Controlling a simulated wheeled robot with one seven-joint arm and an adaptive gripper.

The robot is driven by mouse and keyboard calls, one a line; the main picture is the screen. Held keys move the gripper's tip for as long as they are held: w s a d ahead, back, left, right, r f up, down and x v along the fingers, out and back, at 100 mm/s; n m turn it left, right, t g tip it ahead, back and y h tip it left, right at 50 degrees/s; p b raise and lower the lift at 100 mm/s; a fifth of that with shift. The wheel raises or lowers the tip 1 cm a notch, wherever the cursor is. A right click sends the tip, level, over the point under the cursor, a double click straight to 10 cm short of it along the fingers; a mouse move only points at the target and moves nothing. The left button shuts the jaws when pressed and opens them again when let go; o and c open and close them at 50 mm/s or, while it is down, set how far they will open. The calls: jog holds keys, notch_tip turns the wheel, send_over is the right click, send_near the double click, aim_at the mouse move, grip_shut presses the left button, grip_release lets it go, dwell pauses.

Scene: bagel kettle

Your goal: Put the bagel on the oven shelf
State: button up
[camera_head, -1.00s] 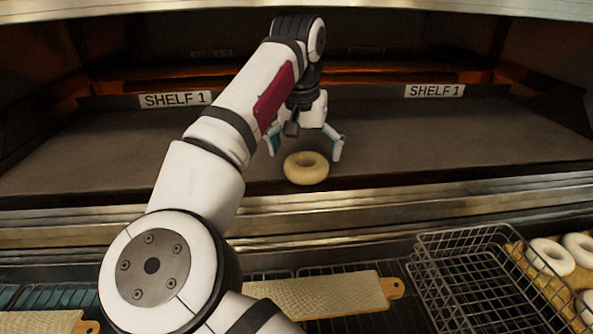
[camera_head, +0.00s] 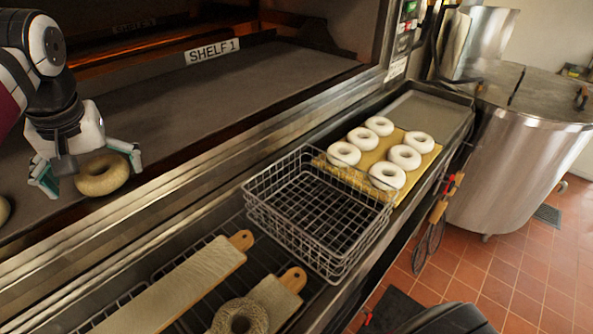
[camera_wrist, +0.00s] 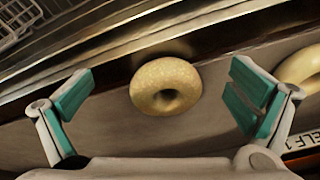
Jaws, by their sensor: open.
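A golden bagel (camera_head: 103,174) lies flat on the grey oven shelf (camera_head: 170,112) near its front edge. My gripper (camera_head: 90,178) is open over it in the head view, with a teal-padded finger on each side. In the wrist view the same bagel (camera_wrist: 165,86) lies between the spread fingers (camera_wrist: 162,92), with a clear gap to each. A second bagel (camera_wrist: 301,70) lies on the shelf, cut off by the right edge of the wrist view. It also shows in part at the left edge of the head view (camera_head: 4,210).
An empty wire basket (camera_head: 318,210) stands in front of the oven. Several pale bagels sit on a board (camera_head: 370,165) to its right. Two long boards lie below the oven, and one (camera_head: 275,300) has a seeded bagel (camera_head: 240,317) at its end. A metal kettle (camera_head: 530,140) stands at right.

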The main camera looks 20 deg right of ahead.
jog(key=w+d+t+y, duration=0.1)
jog(key=w+d, duration=0.2)
jog(key=w, duration=0.1)
jog(key=w+d+r+t+y, duration=0.1)
jog(key=w+d, duration=0.2)
jog(key=w, duration=0.1)
jog(key=w+d+r+t+y, duration=0.1)
jog(key=w+d, duration=0.2)
jog(key=w, duration=0.1)
jog(key=shift+w+d+y, duration=0.4)
jog(key=w+d+r+m+t+h, duration=0.1)
jog(key=w+d+r+m+t, duration=0.15)
jog(key=d, duration=0.65)
jog(key=w+d+r+m+t+h, duration=0.1)
jog(key=w+d+t, duration=0.25)
jog(key=d, duration=0.55)
jog(key=s+d+m+h, duration=0.4)
jog(key=s+d, duration=0.3)
jog(key=d, duration=0.6)
jog(key=s+a+n+g, duration=0.2)
jog(key=s+n+g, duration=0.1)
jog(key=s, duration=1.4)
jog(key=s+a+n+g+y, duration=0.1)
jog(key=s+a+n+g, duration=0.2)
jog(key=s, duration=1.4)
jog(key=shift+a+g, duration=0.35)
jog(key=shift+g, duration=0.25)
